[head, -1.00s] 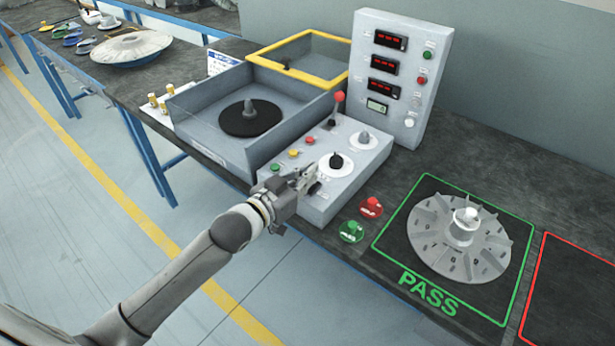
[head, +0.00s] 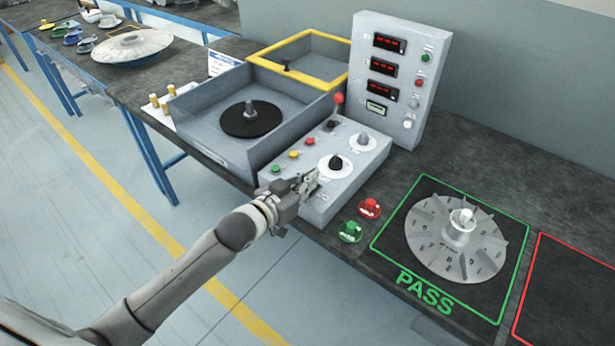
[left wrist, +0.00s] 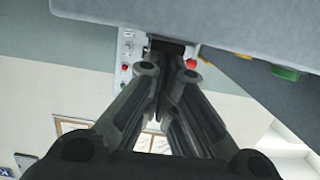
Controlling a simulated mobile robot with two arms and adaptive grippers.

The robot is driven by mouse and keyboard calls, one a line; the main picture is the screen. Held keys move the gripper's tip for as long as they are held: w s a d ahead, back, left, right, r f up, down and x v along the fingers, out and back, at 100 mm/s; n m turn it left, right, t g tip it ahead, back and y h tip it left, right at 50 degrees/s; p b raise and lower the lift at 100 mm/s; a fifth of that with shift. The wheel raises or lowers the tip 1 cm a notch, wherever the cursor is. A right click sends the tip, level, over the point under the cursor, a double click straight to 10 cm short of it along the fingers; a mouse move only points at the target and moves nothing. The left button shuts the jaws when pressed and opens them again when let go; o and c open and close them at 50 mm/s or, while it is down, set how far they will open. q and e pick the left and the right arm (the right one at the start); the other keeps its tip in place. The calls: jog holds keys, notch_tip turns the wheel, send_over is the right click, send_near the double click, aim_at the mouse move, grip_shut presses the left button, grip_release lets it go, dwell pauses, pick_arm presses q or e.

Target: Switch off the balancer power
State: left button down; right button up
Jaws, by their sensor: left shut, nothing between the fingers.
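The balancer's control box (head: 345,185) is grey, with a black knob (head: 336,162), a grey knob (head: 363,138), a red-tipped lever (head: 338,100) and small coloured buttons on top. The upright panel (head: 424,60) has lit red displays (head: 389,43). My left gripper (head: 310,182) is shut and empty at the box's front left edge. In the left wrist view its fingertips (left wrist: 172,55) meet at a dark piece beside the box (left wrist: 200,12); I cannot tell whether they touch it. No power switch can be clearly made out there; the gripper covers that spot. My right gripper is not in view.
Red (head: 369,208) and green (head: 350,231) stamp-like pieces stand right of the box. A finned rotor (head: 430,235) lies on the green PASS area. The balancer's open tray (head: 205,130) is left of the box. The red-outlined area (head: 575,300) is bare.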

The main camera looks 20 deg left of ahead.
pick_arm(q)
jog(key=shift+w+r+p, duration=0.15)
jog(key=shift+r+p, duration=2.2)
jog(key=shift+p, duration=0.05)
jog(key=shift+s+a+f+b, duration=0.15)
jog(key=shift+s+b, duration=0.4)
jog(key=shift+s, duration=0.25)
jog(key=r+v, duration=0.1)
jog(key=v, duration=0.7)
jog(key=shift+r+b, duration=0.3)
jog(key=shift+b, duration=0.15)
jog(key=shift+w, duration=0.2)
